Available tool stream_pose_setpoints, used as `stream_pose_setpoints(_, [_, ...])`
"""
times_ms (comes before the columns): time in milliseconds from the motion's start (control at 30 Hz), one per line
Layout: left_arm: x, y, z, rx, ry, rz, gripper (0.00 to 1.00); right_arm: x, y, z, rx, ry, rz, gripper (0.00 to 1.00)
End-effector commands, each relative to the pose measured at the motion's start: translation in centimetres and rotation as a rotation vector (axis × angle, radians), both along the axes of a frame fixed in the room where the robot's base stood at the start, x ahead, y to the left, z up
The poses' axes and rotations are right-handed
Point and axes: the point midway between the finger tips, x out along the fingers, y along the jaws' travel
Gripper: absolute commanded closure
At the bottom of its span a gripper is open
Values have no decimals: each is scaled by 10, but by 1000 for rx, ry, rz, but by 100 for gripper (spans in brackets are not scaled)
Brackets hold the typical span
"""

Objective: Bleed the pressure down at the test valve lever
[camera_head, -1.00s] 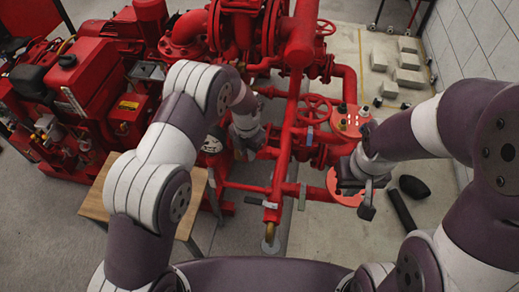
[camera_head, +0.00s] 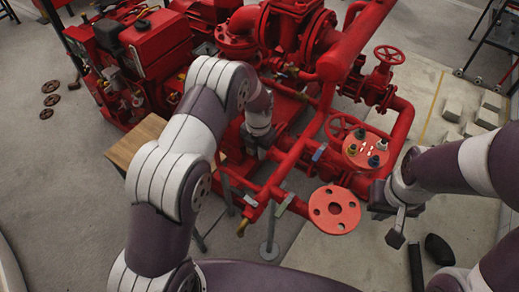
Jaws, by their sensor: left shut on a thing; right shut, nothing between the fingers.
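The red pump pipework fills the middle of the head view. My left gripper (camera_head: 258,150) reaches down to it, left of the red handwheel (camera_head: 343,127). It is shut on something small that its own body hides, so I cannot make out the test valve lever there. A downward outlet with a brass end (camera_head: 242,228) sits lower on the pipework. My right gripper (camera_head: 396,238) is shut and empty, to the right of a round red flange (camera_head: 333,210) and apart from it.
A red engine (camera_head: 155,50) stands at the upper left, with a wooden table (camera_head: 137,143) below it. A red plate with several fittings (camera_head: 370,148) lies near the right arm. A black rod (camera_head: 416,265) and a dark rounded object (camera_head: 439,249) lie on the floor. Grey blocks (camera_head: 488,110) lie at right.

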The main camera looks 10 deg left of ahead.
Motion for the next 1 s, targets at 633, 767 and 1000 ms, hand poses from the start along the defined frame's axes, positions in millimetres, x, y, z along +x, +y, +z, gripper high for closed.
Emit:
stream_pose_setpoints(633, [5,-2,6,-3,-17,2,54,0,0,-1,0,0,0,100])
stream_pose_setpoints(767, [5,-1,28,-4,-22,2,54,0,0,-6,0,0,0,100])
stream_pose_setpoints(1000, [4,0,93,-5,-23,1,54,0,0,-16,0,0,0,100])
